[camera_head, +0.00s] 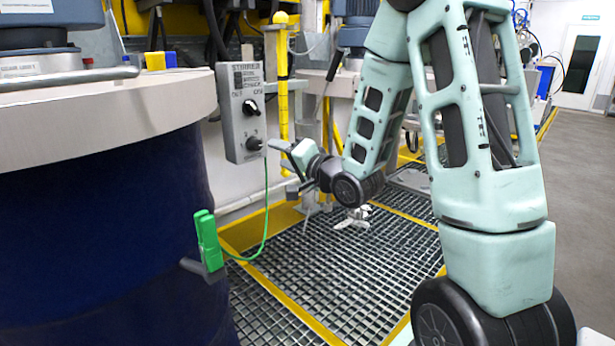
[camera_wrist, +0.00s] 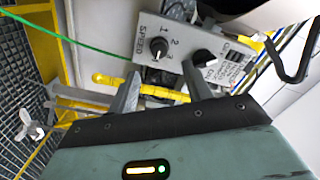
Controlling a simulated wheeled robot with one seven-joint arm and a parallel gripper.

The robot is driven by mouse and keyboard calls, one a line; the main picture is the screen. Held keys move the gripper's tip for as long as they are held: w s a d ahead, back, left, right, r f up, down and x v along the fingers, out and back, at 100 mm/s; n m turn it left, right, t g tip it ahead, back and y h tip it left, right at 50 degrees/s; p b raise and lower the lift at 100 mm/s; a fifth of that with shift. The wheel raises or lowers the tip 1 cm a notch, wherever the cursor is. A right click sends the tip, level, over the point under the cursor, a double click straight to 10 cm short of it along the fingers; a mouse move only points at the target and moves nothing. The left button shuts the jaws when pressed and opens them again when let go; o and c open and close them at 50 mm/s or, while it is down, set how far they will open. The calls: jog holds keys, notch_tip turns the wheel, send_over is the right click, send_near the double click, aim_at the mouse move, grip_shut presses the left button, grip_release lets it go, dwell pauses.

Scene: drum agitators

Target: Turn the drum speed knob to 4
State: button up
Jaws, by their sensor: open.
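The grey control box (camera_head: 241,112) is mounted upright beside the large drum. It has an upper black knob (camera_head: 250,107) and a lower black knob (camera_head: 254,144). In the wrist view, the lower one is the speed knob (camera_wrist: 158,47), with the word SPEED and the numbers 1, 2 and 3 beside it; its exact setting is too small to tell. The other knob (camera_wrist: 206,57) sits by the OFF and ON marks. My gripper (camera_head: 287,166) is open and empty, just right of the box. In the wrist view, its fingers (camera_wrist: 161,70) point toward the box, apart from the speed knob.
The large blue drum (camera_head: 100,230) with a pale rim fills the left. A green clamp (camera_head: 208,241) hangs on its side, its green cable (camera_head: 266,205) running up toward the box. A yellow post (camera_head: 282,80) stands behind the box. The grating floor (camera_head: 330,265) is mostly clear.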

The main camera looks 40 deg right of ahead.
jog(key=s+b, duration=0.8)
jog(key=b, duration=0.5)
jog(key=shift+d, duration=0.15)
dwell(0.4)
